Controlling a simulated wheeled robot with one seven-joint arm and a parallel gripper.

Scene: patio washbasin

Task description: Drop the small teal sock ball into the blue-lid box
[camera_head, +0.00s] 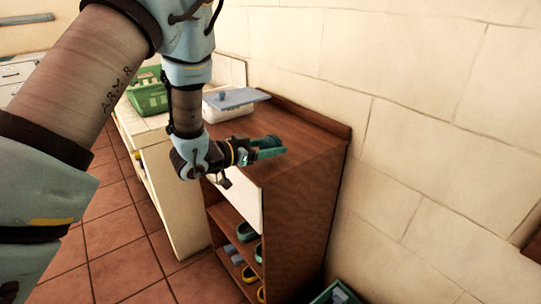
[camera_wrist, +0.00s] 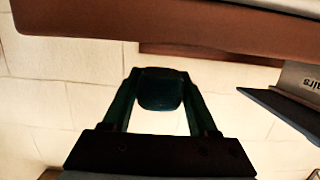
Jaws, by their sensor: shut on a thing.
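The small teal sock ball (camera_wrist: 160,92) is between the fingertips of my gripper (camera_wrist: 160,80) in the wrist view, dark in shadow. In the head view my gripper (camera_head: 270,147) is shut on it above the brown cabinet top, and the sock ball is hard to tell from the teal fingers. The blue-lid box (camera_head: 228,114) stands on the cabinet top, behind and left of my gripper. It has a pale body and a blue-grey lid (camera_head: 243,97) that looks askew; its opening is not clear. In the wrist view part of the box (camera_wrist: 303,80) shows at the right, with lettering.
The brown cabinet (camera_head: 310,165) has open shelves with several shoes (camera_head: 247,273). A dark green crate (camera_head: 338,293) is on the floor at bottom right. A tiled wall stands close on the right.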

